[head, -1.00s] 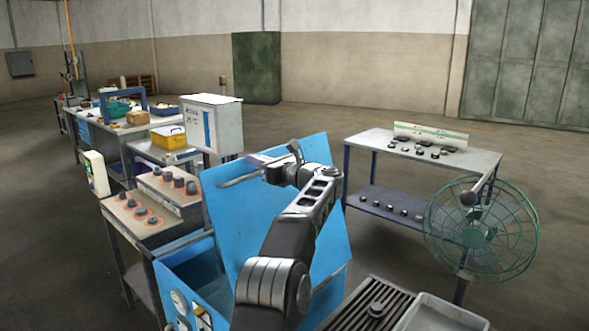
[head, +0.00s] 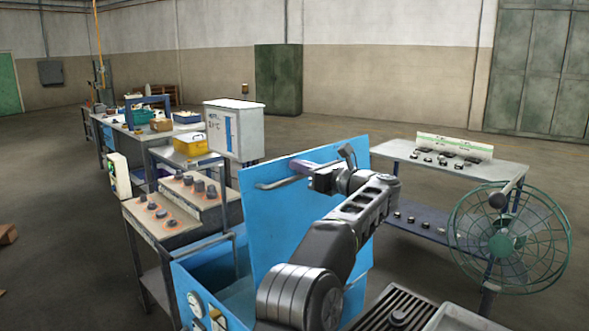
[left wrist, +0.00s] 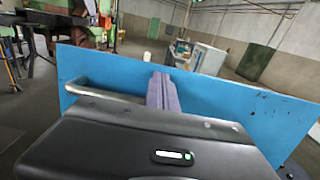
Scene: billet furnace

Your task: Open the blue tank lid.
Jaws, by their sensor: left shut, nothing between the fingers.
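The blue tank lid (head: 290,222) stands raised and steep over the open blue tank (head: 205,268), whose inside shows at the lid's left. A grey bar handle (head: 268,186) is on the lid's upper part. My left gripper (head: 302,168) is at the lid's top, close to the handle's right end; its purple fingers are shut with nothing between them. In the left wrist view, the fingers (left wrist: 162,92) lie in front of the blue lid (left wrist: 225,103), beside the handle (left wrist: 95,90). I cannot tell whether they touch the lid. My right gripper is not in view.
A bench with dark knobs (head: 160,228) stands left of the tank. A green caged fan (head: 510,240) and a grey table (head: 400,153) stand right. A slatted grate (head: 385,312) and pale tray (head: 460,320) lie at the front. Open floor lies behind.

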